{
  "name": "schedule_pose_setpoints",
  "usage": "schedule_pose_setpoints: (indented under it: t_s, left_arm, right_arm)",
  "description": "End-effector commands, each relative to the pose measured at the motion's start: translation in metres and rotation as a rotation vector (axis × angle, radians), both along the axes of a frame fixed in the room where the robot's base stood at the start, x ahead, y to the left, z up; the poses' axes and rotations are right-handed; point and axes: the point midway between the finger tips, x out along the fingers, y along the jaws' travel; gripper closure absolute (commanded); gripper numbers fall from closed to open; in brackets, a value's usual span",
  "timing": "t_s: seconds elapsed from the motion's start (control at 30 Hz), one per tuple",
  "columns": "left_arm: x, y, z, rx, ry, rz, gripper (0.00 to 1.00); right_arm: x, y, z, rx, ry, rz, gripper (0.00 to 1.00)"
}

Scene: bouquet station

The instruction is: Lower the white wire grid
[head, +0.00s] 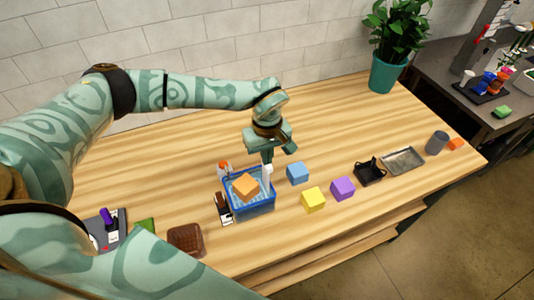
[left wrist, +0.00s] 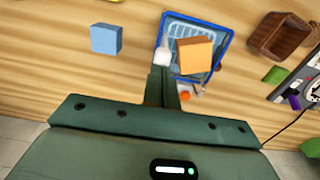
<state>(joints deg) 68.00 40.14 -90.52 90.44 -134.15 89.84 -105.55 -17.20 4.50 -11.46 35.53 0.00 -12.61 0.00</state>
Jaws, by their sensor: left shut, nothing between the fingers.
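My left gripper (head: 267,158) is shut and empty, pointing down over the back right corner of a blue basin (head: 254,211). In the left wrist view its closed fingers (left wrist: 161,88) end beside a white upright piece (left wrist: 162,56) at the basin's edge. In the head view this white piece (head: 267,174) stands just under the fingertips; I cannot tell whether they touch. A pale grid-like pattern shows inside the basin (left wrist: 231,45), but I cannot clearly make out a white wire grid. An orange block (head: 245,186) sits at the basin. My right gripper is not in view.
A blue block (head: 297,173), a yellow block (head: 313,199) and a purple block (head: 343,188) stand right of the basin. A brown basket (head: 186,240) is at front left. A black holder (head: 370,171) and a metal tray (head: 403,160) lie farther right.

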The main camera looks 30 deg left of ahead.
Motion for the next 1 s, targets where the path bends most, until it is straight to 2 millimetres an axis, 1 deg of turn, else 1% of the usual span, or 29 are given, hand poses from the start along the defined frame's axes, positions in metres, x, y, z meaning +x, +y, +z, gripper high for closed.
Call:
schedule_pose_setpoints:
  t_s: [0.4,0.83,1.0]
  left_arm:
    - [0.0,0.0,-0.016,0.001,0.001,-0.001,1.0]
    - [0.0,0.0,-0.017,0.0,0.0,0.0,1.0]
    - [0.0,0.0,-0.021,0.001,0.001,-0.001,1.0]
  right_arm:
    - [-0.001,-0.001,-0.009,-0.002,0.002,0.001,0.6]
    - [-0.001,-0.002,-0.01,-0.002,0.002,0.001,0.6]
    - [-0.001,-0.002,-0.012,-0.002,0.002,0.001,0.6]
